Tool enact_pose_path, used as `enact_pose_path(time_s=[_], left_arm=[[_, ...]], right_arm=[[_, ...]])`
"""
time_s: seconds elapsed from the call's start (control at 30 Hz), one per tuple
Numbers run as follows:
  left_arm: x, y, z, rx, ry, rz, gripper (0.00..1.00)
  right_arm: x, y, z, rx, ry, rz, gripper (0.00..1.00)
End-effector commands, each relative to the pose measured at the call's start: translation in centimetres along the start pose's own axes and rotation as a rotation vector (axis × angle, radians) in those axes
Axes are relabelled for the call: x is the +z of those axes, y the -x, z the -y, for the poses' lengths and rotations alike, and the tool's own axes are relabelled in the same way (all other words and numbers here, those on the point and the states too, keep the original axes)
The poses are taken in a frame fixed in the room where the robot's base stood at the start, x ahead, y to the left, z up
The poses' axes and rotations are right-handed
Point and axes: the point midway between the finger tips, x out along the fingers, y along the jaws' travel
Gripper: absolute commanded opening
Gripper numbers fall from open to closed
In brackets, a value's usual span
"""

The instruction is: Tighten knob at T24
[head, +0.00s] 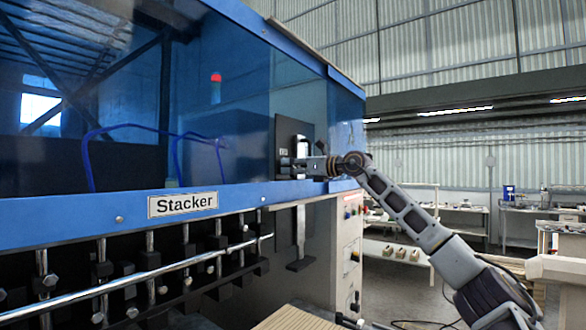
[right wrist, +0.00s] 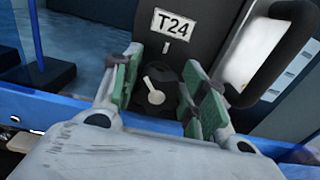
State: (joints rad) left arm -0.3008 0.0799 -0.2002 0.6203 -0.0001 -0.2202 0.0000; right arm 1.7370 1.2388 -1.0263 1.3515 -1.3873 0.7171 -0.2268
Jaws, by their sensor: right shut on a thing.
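The T24 knob (right wrist: 155,90) is round and black with a pale pointer mark, on a dark panel (right wrist: 205,22). The white T24 label (right wrist: 172,23) is above it in the right wrist view. My right gripper (right wrist: 161,84) has its green-padded fingers on either side of the knob, shut on it. In the head view, my right gripper (head: 300,165) reaches in from the right to the dark panel (head: 285,130) on the machine's front. The knob is hidden by the gripper there. My left gripper is not in view.
The blue machine with the Stacker sign (head: 183,204) fills the left side. Metal rods (head: 150,273) run below the blue beam. A column of buttons (head: 353,256) is at the machine's right end. Workbenches stand behind at right.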

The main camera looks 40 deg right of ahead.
Motion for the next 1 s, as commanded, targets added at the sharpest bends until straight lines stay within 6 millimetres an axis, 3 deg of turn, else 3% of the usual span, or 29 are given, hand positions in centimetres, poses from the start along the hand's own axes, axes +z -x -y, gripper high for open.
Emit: enact_pose_path(time_s=[0.27,1.0], left_arm=[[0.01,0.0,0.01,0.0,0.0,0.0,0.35],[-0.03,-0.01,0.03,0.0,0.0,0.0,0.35]], right_arm=[[-0.12,-0.1,-0.05,0.002,-0.046,-0.002,0.19],[-0.21,-0.12,0.3,0.003,-0.422,-0.004,0.19]])
